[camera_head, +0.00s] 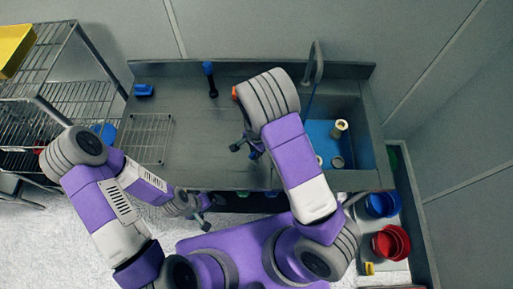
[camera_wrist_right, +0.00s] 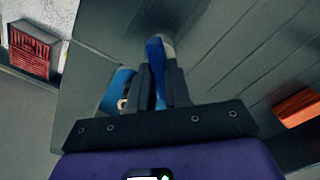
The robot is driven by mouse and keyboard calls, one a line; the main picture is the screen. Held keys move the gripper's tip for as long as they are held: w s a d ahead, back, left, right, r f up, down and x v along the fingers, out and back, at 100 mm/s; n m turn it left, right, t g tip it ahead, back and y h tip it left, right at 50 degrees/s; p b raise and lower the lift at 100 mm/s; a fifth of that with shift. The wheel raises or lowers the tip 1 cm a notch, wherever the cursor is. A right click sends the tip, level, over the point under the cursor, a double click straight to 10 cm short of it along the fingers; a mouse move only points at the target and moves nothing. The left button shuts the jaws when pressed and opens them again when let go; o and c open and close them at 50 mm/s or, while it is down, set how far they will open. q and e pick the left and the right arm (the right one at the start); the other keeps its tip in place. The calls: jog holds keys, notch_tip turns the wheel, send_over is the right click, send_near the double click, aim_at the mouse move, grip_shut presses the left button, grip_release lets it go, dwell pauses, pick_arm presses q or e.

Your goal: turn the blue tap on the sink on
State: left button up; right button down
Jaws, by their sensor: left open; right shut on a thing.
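The sink's blue basin (camera_head: 352,150) is at the right of the steel counter. A grey curved faucet (camera_head: 318,62) stands behind it, with a thin blue part (camera_head: 309,103) below its bend, partly beside my right arm. I cannot make out a separate blue tap handle. My right gripper (camera_head: 246,148) is over the counter, left of the basin. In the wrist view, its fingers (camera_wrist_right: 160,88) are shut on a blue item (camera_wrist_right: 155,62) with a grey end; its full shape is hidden. My left gripper (camera_head: 201,210) is open, low near the counter's front edge, apart from the sink.
A blue-topped black item (camera_head: 209,80) and a small blue object (camera_head: 144,90) are at the counter's back left. An orange piece (camera_head: 235,92) shows beside my right arm. A wire rack (camera_head: 148,138) lies on the counter. Blue (camera_head: 379,205) and red (camera_head: 391,243) containers stand at right.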

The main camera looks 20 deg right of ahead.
jog(key=shift+m+p, duration=0.3)
jog(key=shift+m, duration=0.8)
jog(key=c, duration=1.1)
grip_release()
jog(key=shift+o, duration=0.2)
jog(key=shift+r, duration=0.1)
notch_tip(320, 180, up, 8)
jog(key=shift+f, duration=0.25)
